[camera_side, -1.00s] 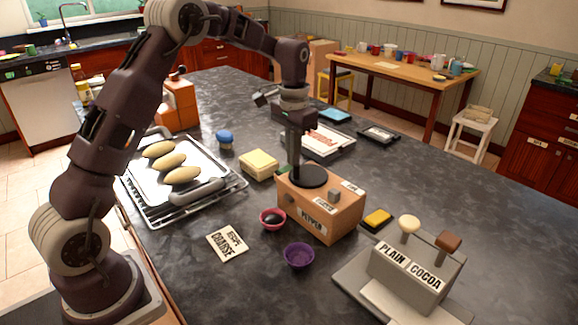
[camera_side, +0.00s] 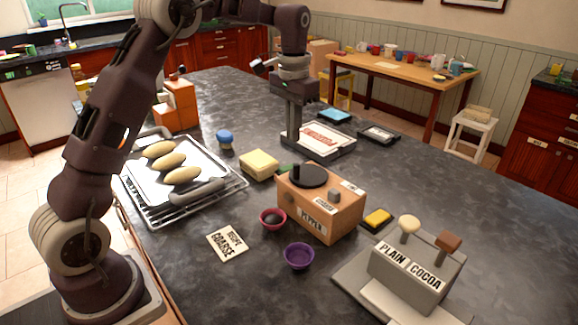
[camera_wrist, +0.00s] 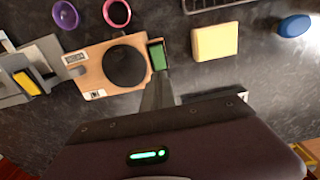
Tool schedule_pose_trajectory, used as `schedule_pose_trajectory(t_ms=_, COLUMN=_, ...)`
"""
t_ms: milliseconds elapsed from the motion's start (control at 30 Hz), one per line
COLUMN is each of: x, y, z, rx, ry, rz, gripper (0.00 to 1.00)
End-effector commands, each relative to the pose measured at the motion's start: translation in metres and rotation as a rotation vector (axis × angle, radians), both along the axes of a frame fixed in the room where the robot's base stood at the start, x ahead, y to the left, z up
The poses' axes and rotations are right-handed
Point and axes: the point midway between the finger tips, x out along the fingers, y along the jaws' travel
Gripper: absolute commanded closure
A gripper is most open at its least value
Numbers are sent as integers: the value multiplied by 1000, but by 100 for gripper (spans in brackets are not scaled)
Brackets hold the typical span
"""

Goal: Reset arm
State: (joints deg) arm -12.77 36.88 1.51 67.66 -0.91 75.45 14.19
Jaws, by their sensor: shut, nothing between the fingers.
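My gripper (camera_side: 294,140) points down in the side view, shut and empty. It is above the counter, behind the wooden grinder box, close to the white book-like item (camera_side: 325,140) with red lettering. I cannot tell whether it touches that item. The wooden grinder box (camera_side: 335,217) has a black round top (camera_side: 310,176) and stands apart from my gripper. In the wrist view the grinder box (camera_wrist: 92,76) and its black disc (camera_wrist: 125,66) lie ahead of my gripper (camera_wrist: 157,97).
A tray (camera_side: 134,184) with bread rolls is at left. A yellow block (camera_side: 259,164), blue object (camera_side: 225,139), pink bowl (camera_side: 264,226), purple bowl (camera_side: 298,256), "COARSE" card (camera_side: 227,243) and PLAIN/COCOA stand (camera_side: 410,275) share the counter. The counter's right part (camera_side: 480,200) is clear.

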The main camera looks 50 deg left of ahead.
Motion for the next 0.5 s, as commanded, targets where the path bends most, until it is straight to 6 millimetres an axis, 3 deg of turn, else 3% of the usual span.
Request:
schedule_pose_trajectory(t_ms=267, x=-1, y=0, z=2, rx=0, ry=-1, rz=0, gripper=100)
schedule_pose_trajectory(t_ms=333, x=-6, y=-5, z=12, rx=2, ry=-15, rz=0, gripper=100)
schedule_pose_trajectory(t_ms=433, x=-39, y=-26, z=50, rx=11, ry=-78, rz=-1, gripper=100)
schedule_pose_trajectory(t_ms=500, x=-80, y=-46, z=79, rx=18, ry=-145, rz=-2, gripper=100)
